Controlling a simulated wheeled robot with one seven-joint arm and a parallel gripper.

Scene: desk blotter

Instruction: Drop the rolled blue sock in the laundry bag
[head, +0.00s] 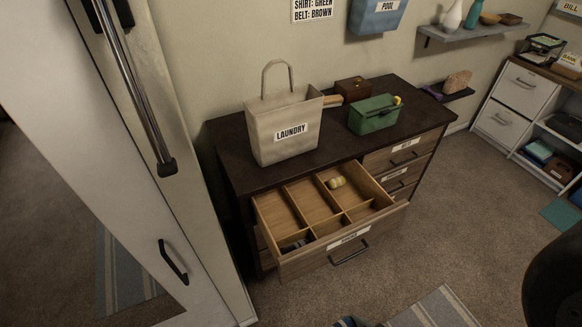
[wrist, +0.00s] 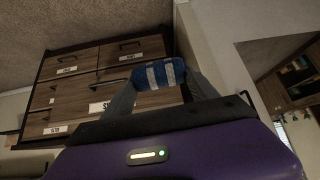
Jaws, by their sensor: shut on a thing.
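The rolled blue sock (wrist: 160,75) has pale stripes and shows in the wrist view. My gripper (wrist: 162,82) is shut on it, one grey finger at each side. The laundry bag (head: 284,128) is a beige, upright bag with a raised handle and a LAUNDRY label. It stands on the left part of the dark dresser top in the head view. I cannot make out the sock or my gripper in the head view, so their distance from the bag is unclear.
An open divided drawer (head: 318,205) sticks out below the bag, holding a pale yellow roll (head: 336,183) and something dark. A green box (head: 375,114) and a brown box (head: 352,89) stand right of the bag. A tall white door (head: 80,150) is at the left.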

